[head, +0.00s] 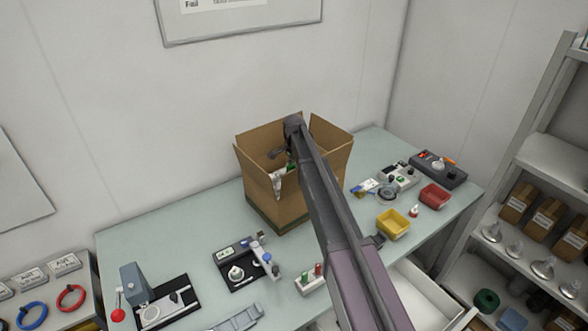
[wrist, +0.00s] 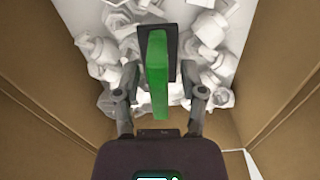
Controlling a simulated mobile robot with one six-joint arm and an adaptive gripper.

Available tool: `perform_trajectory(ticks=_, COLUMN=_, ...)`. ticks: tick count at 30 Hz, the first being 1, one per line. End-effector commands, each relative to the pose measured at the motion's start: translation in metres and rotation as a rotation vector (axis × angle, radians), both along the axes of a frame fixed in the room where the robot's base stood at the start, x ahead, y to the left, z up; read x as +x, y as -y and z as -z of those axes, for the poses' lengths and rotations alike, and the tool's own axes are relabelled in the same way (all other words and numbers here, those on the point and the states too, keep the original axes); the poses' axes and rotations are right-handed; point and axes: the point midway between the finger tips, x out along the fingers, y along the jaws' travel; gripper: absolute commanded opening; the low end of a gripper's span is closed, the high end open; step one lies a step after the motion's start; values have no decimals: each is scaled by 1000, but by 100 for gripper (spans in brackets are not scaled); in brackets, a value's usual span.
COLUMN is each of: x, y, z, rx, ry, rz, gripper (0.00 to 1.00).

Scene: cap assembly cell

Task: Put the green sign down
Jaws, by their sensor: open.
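The green sign (wrist: 157,75) is a flat green piece with a dark backing part, seen nearly edge-on in the wrist view. It stands between the two fingers of my gripper (wrist: 158,85), which are open with a gap on each side of it. White crumpled packing lies beneath and around it inside the cardboard box (head: 275,205). In the head view my gripper (head: 282,153) reaches down into the open box, and a bit of green shows beside it. The sign's lower end is hidden, so I cannot tell what it rests on.
The box walls (wrist: 262,75) rise close on both sides of my gripper. A yellow bin (head: 393,224), a red bin (head: 434,196) and small devices stand on the green table (head: 190,232) around the box. A shelf rack stands at right.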

Motion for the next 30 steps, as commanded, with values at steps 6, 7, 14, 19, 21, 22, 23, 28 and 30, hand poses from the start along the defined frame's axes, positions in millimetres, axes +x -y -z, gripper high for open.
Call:
perform_trajectory(ticks=6, x=0, y=0, z=-18, rx=0, ry=0, rz=0, gripper=53)
perform_trajectory(ticks=7, x=0, y=0, z=-20, rx=0, ry=0, rz=0, gripper=53)
perform_trajectory(ticks=14, x=0, y=0, z=-39, rx=0, ry=0, rz=0, gripper=53)
perform_trajectory(ticks=19, x=0, y=0, z=-53, rx=0, ry=0, rz=0, gripper=53)
perform_trajectory(ticks=21, x=0, y=0, z=-59, rx=0, ry=0, rz=0, gripper=53)
perform_trajectory(ticks=22, x=0, y=0, z=-61, rx=0, ry=0, rz=1, gripper=53)
perform_trajectory(ticks=23, x=0, y=1, z=-64, rx=0, ry=0, rz=1, gripper=53)
perform_trajectory(ticks=28, x=0, y=1, z=-77, rx=0, ry=0, rz=1, gripper=53)
perform_trajectory(ticks=30, x=0, y=1, z=-83, rx=0, ry=0, rz=1, gripper=53)
